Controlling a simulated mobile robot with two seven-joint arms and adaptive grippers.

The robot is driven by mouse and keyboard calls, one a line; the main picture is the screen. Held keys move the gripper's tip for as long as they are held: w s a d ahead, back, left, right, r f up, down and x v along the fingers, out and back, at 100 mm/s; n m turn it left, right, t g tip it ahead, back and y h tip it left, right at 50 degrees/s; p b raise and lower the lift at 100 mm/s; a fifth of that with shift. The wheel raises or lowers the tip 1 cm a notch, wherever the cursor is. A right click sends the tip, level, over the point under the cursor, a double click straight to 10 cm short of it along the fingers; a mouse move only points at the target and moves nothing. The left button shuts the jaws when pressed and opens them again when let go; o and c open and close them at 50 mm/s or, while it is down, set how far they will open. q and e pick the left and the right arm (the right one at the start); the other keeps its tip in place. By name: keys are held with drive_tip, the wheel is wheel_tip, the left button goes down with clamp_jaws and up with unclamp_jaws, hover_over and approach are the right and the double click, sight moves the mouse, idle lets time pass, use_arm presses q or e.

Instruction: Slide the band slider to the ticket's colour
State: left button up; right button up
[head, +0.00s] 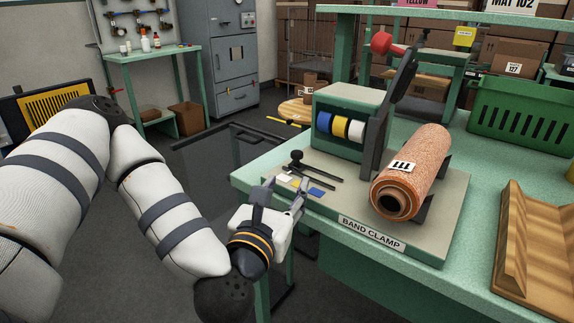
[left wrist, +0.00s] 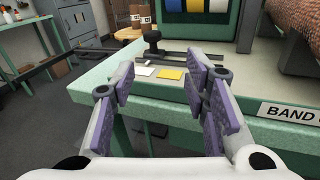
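The band slider, a black knob (head: 297,157) on a dark rail, stands at the left end of the band clamp base (head: 440,235). It also shows in the left wrist view (left wrist: 153,40). In front of the rail lie a white patch (head: 284,178) and a blue patch (head: 317,192); a yellow patch (left wrist: 171,74) shows in the left wrist view. A pink ticket (head: 417,2) reading YELLOW is partly cut off at the top. My left gripper (head: 283,188) is open and empty at the base's front edge, short of the knob. My right gripper is out of view.
White, yellow and blue band rolls (head: 340,127) sit in the green housing (head: 345,102). A raised lever (head: 388,45) and a rolled orange mat (head: 412,170) stand to their right. A green crate (head: 525,120) and a wooden cradle (head: 540,250) are farther right.

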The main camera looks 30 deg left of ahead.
sight(296, 156)
use_arm(q)
drive_tip(key=shift+n+y, duration=0.4)
drive_tip(key=shift+n, duration=0.2)
drive_tip(key=b+x, duration=0.4)
drive_tip(key=x, duration=0.1)
drive_tip(key=shift+a+f+b, duration=0.25)
drive_tip(key=shift+a+b, duration=0.1)
drive_tip(key=shift+a, duration=0.05)
drive_tip(key=w, duration=0.2)
drive_tip(key=w+a+r, duration=0.1)
drive_tip(key=w, duration=0.1)
drive_tip(key=w+p, duration=0.1)
drive_tip(key=w, duration=0.1)
drive_tip(key=shift+w+a+r, duration=0.1)
drive_tip(key=shift+a+r, duration=0.2)
drive_tip(key=shift+a, duration=0.1)
drive_tip(key=shift+w+a, duration=0.1)
drive_tip(key=shift+w, duration=0.1)
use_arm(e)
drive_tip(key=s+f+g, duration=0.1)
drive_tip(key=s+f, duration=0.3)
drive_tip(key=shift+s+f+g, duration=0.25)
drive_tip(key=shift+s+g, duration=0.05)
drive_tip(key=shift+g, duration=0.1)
use_arm(q)
drive_tip(key=shift+c, duration=0.5)
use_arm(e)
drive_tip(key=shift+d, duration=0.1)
use_arm(q)
clamp_jaws()
